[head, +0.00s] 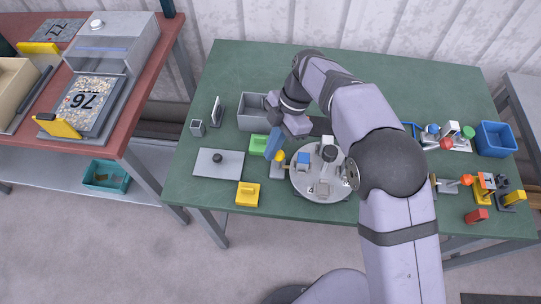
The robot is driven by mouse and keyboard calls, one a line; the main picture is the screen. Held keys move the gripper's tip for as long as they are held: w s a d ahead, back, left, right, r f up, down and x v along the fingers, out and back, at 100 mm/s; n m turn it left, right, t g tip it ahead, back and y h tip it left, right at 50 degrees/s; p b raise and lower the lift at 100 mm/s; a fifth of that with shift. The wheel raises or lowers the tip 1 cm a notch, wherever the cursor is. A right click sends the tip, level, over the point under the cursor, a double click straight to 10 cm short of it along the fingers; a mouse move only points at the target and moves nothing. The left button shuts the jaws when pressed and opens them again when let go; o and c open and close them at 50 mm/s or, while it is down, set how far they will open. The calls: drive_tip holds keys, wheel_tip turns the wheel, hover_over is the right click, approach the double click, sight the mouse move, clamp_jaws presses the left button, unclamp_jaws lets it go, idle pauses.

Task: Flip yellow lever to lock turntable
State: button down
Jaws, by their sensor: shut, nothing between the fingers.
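The turntable (312,189) is a round light-grey disc on the green table, with several small fixtures on it, among them a grey block and a blue-topped piece. The yellow lever (280,156) shows as a small yellow knob above a grey base (278,171) at the turntable's left edge. My gripper (270,151) points down just left of the yellow knob, its blue fingers shut and empty. I cannot tell whether the fingers touch the lever. My arm passes over the right part of the turntable and hides some of it.
A green block (257,145) and an open grey bin (252,113) lie close to my gripper. A yellow block (247,194) and a grey plate with a black knob (218,163) stand front left. A blue bin (496,139) and levers with red and orange knobs are at right.

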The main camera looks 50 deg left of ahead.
drive_tip(key=shift+w+a+f, duration=0.2)
drive_tip(key=shift+w+a, duration=0.3)
drive_tip(key=shift+w, duration=0.1)
drive_tip(key=shift+w+a+f, duration=0.2)
drive_tip(key=shift+w+a, duration=0.25)
drive_tip(key=shift+w, duration=0.1)
drive_tip(key=shift+w+a+f, duration=0.2)
drive_tip(key=shift+w+a, duration=0.05)
drive_tip(key=shift+w, duration=0.1)
drive_tip(key=shift+f, duration=0.1)
drive_tip(key=shift+a+p+v, duration=0.2)
drive_tip(key=shift+p+v, duration=0.5)
drive_tip(key=shift+v, duration=0.25)
